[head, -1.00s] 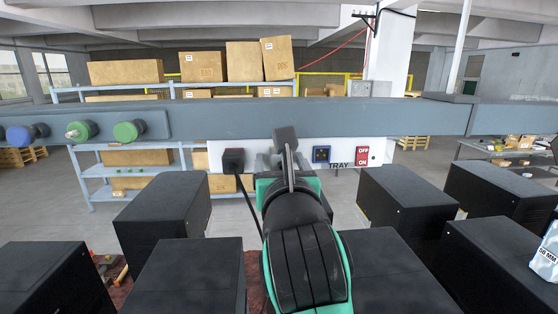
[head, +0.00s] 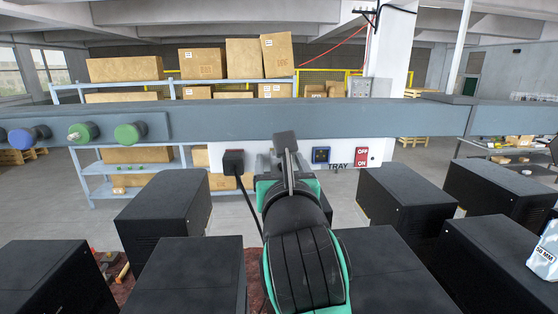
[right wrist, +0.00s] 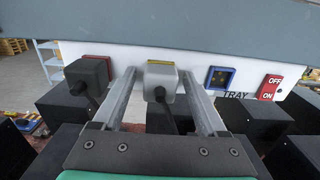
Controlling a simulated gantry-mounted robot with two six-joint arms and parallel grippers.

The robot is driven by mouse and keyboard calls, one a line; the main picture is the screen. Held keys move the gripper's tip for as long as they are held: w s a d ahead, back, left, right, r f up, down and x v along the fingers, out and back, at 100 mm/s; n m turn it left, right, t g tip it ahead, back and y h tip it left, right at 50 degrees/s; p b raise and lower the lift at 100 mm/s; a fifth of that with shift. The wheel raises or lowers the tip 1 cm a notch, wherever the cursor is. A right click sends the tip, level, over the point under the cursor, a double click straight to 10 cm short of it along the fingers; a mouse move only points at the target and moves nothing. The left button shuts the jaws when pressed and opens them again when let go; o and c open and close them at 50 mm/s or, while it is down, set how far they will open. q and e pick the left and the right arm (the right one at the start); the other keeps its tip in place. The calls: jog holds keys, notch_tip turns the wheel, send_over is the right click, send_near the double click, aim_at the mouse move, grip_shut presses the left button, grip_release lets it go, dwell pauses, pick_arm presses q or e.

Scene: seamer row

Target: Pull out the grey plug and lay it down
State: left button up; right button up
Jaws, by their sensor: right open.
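The grey plug (right wrist: 161,80) sits in a socket with a yellow edge on the white panel, its dark cord hanging down. My right gripper (right wrist: 157,74) is open, with one finger on each side of the grey plug; I cannot tell whether either finger touches it. In the head view my right gripper (head: 286,143) stands in front of the panel and largely hides the grey plug. My left gripper is not in view.
A black plug (head: 233,162) with a cord is left of the grey plug. A blue socket (head: 321,155) and a red OFF/ON switch (head: 362,157) are to the right on the white panel (head: 345,158). A grey beam (head: 400,117) runs above. Black boxes (head: 405,195) stand below.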

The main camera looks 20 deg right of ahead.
aim_at(281, 167)
grip_shut()
dwell(0.3)
jog(key=shift+s, duration=0.1)
jog(key=shift+b+v, duration=0.7)
jog(key=shift+v, duration=2.25)
jog(key=shift+f, duration=0.1)
